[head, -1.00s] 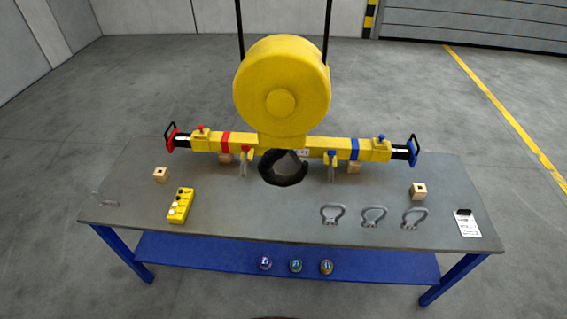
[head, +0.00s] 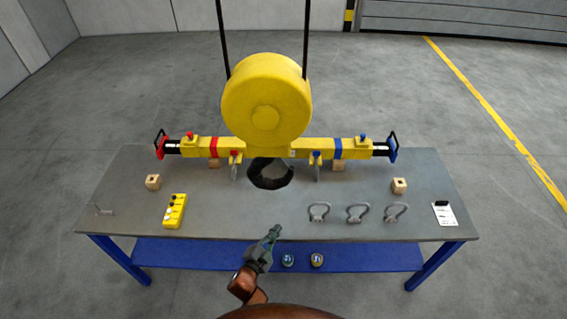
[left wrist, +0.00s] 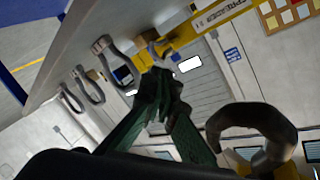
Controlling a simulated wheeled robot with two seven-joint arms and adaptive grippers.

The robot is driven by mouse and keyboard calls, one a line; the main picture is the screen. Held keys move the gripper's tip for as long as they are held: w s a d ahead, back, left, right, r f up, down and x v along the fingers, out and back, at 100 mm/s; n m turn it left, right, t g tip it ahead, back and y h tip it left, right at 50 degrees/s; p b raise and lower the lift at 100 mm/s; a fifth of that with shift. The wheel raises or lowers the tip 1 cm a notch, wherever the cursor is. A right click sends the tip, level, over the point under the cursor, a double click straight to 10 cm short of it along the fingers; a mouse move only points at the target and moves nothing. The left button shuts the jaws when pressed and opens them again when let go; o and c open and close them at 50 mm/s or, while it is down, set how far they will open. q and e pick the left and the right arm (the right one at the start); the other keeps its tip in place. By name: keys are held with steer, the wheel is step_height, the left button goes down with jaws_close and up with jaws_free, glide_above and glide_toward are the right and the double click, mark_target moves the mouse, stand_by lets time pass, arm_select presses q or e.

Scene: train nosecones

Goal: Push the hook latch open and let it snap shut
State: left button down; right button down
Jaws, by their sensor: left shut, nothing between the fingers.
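A large dark hook (head: 262,180) hangs under the yellow hoist drum (head: 266,95) at the middle of the beam, over the table. A thick dark curved hook also shows at the right of the left wrist view (left wrist: 248,116). A grey piece lies across the hook's mouth in the head view, too small to tell clearly as the latch. My left gripper (head: 275,231) is shut and empty at the table's front edge, below and nearer than the hook, apart from it. Its dark green fingers also show in the left wrist view (left wrist: 160,92). My right gripper is out of view.
A yellow beam (head: 350,149) with small hanging hooks spans the table (head: 220,225). Several shackles (head: 357,212) lie at right, a yellow control box (head: 174,211) at left. Wooden blocks (head: 399,186) and a clipboard (head: 444,213) also lie there. Round discs (head: 317,260) sit on the blue shelf.

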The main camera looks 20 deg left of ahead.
mark_target(282, 163)
arm_select(q)
step_height(282, 163, up, 26)
steer(key=d+m+t+h+p, duration=0.1)
steer(key=d+m+t, duration=0.1)
steer(key=m+t, duration=0.1)
steer(key=shift+w+m+t+p, duration=0.15)
steer(key=shift+m+t+p, duration=0.2)
steer(key=shift+t, duration=0.45)
steer(key=p+x, duration=0.3)
steer(key=x, duration=0.8)
steer(key=a+f, duration=0.1)
steer(key=s+a+f+p, duration=0.1)
steer(key=a, duration=0.1)
steer(key=shift+a+f, duration=0.15)
steer(key=shift+a, duration=0.1)
